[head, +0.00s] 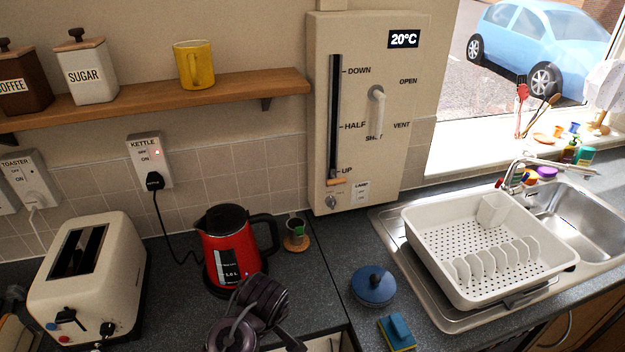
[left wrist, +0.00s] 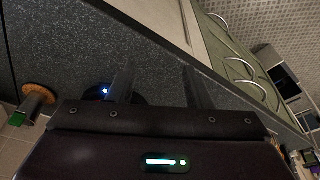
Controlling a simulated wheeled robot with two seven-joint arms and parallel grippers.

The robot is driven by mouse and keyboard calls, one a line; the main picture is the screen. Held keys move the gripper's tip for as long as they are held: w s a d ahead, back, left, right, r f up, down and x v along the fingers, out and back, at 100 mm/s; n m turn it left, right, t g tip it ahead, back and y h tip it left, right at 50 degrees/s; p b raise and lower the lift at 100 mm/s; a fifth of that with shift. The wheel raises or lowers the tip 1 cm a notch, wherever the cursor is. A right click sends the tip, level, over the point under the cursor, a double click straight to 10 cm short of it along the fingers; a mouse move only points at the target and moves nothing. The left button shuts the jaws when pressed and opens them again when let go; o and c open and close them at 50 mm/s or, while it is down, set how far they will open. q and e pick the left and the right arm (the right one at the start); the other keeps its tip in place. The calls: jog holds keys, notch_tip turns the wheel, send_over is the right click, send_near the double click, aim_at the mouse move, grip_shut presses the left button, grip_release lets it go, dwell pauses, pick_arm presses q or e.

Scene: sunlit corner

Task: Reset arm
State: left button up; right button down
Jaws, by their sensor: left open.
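The fingers are over the dark speckled counter (left wrist: 70,35). A dark round thing with a small blue light (left wrist: 105,91) is partly hidden behind one finger. My right gripper is in neither view.
A cream toaster (head: 85,275) stands left of the kettle. A small cup on a wooden coaster (head: 296,243) stands right of it. A shelf (head: 150,103) crosses the wall above.

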pick_arm(q)
jog(key=s+a+r+m+t+h, duration=0.25)
jog(key=s+a+m, duration=0.55)
jog(key=s+m, duration=0.4)
jog(key=s+f+g+b, duration=0.15)
jog(key=f+b, duration=0.25)
jog(key=f, duration=1.5)
jog(key=s+f+g+b, duration=0.1)
jog(key=s+f+b, duration=0.15)
jog(key=f, duration=1.65)
jog(key=s+a+f+b, duration=0.2)
jog(key=s+f, duration=0.7)
jog(key=f, duration=0.1)
jog(key=s+a+f+g+b, duration=0.1)
jog(key=s+f+b, duration=0.2)
jog(key=s+f, duration=0.6)
notch_tip(320, 180, down, 2)
jog(key=shift+s+a+f+b, duration=0.1)
jog(key=shift+s+a+b, duration=0.2)
jog(key=shift+a+b, duration=0.05)
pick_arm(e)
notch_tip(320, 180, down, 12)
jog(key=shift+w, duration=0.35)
